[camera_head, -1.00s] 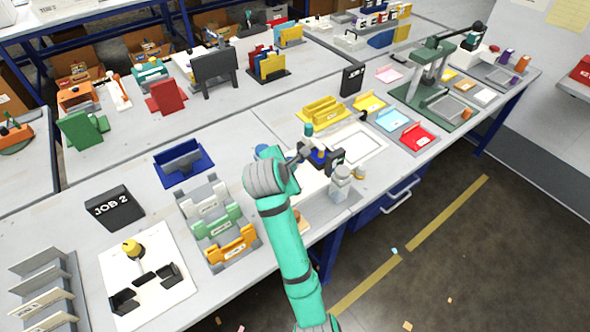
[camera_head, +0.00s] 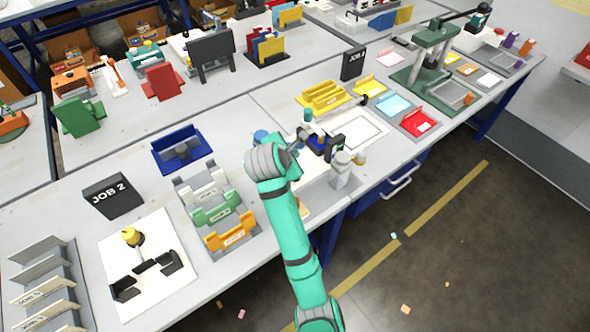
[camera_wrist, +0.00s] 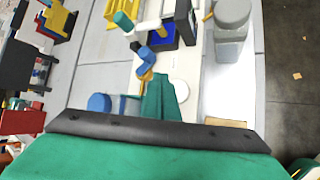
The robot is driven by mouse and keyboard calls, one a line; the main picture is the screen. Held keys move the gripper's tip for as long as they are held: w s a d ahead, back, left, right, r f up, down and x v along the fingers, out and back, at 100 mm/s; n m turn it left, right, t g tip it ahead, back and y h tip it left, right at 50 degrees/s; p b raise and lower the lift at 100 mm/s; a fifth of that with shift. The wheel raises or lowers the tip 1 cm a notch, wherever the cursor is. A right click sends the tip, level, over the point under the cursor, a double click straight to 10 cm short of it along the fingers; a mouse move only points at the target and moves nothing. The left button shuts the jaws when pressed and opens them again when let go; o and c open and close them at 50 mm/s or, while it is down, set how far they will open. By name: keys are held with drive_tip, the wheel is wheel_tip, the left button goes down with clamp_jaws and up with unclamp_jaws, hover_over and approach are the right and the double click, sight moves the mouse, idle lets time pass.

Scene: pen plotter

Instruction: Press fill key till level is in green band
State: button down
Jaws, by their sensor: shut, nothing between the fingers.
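My gripper (camera_head: 296,150) is over the bench in the head view, beside a dark blue and black device (camera_head: 322,147). In the wrist view its shut teal fingers (camera_wrist: 160,84) point toward the white plate under that device (camera_wrist: 160,38), with nothing held. A white round disc (camera_wrist: 181,90) lies just right of the fingertips; I cannot tell whether it is the fill key. A pale jar with a grey lid (camera_head: 341,168) stands right of the gripper; it also shows in the wrist view (camera_wrist: 231,40). I cannot make out a level or green band.
A blue round-topped object (camera_wrist: 100,102) is close to the left of the fingers. Green and orange holders (camera_head: 225,215) and a JOB 2 sign (camera_head: 112,195) stand to the left. A yellow rack (camera_head: 323,96) is behind. The bench's front edge is near my arm.

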drive_tip(key=shift+w+f, duration=0.1)
drive_tip(key=shift+f, duration=2.35)
drive_tip(key=shift+f, duration=0.15)
drive_tip(key=shift+f, duration=0.25)
drive_tip(key=shift+f, duration=0.75)
idle(1.0)
drive_tip(key=shift+r, duration=1.15)
